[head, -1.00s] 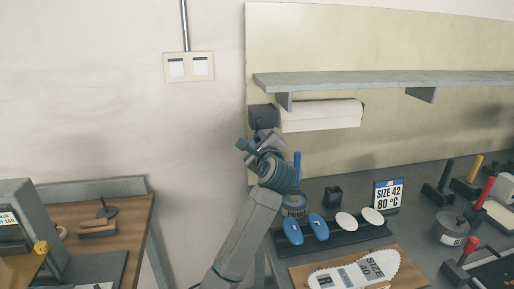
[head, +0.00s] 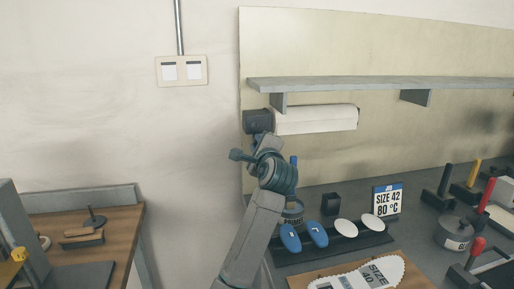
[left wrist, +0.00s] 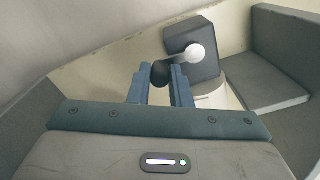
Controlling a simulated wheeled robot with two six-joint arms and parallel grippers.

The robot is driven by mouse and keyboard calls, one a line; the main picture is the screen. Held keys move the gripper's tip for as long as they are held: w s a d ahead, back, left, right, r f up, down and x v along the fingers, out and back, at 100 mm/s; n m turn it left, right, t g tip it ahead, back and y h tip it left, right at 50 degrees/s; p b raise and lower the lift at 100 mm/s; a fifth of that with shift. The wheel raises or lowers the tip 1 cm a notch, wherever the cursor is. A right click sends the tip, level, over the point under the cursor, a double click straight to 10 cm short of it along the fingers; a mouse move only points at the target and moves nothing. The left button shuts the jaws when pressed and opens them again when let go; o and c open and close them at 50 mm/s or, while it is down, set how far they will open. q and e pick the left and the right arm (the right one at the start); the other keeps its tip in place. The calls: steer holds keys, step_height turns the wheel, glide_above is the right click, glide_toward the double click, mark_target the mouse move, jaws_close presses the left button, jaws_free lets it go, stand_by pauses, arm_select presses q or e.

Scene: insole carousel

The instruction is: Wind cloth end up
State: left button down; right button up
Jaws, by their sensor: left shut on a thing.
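The cloth roll (head: 315,119) is white and hangs level under the shelf, with a dark box (head: 257,121) at its left end. No loose cloth end can be made out below it. The left wrist view shows the dark box (left wrist: 205,62) with a pale round hub and a crank arm ending in a black ball knob (left wrist: 160,73). My left gripper (head: 267,143) is just below the box; in the left wrist view its two blue fingers (left wrist: 160,82) are shut on the knob. Part of the pale roll (left wrist: 213,97) shows behind the right finger. My right gripper is out of view.
A grey shelf (head: 365,85) runs above the roll. The bench below holds blue and white insoles (head: 318,233) on a dark rack, a size sign (head: 387,199) and several tools at the right. A wooden side table (head: 115,228) stands at the left.

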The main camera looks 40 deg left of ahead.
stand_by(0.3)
arm_select(q)
steer(key=c, duration=1.3)
jaws_free()
steer(key=shift+b+v, duration=0.4)
steer(key=shift+v, duration=5.05)
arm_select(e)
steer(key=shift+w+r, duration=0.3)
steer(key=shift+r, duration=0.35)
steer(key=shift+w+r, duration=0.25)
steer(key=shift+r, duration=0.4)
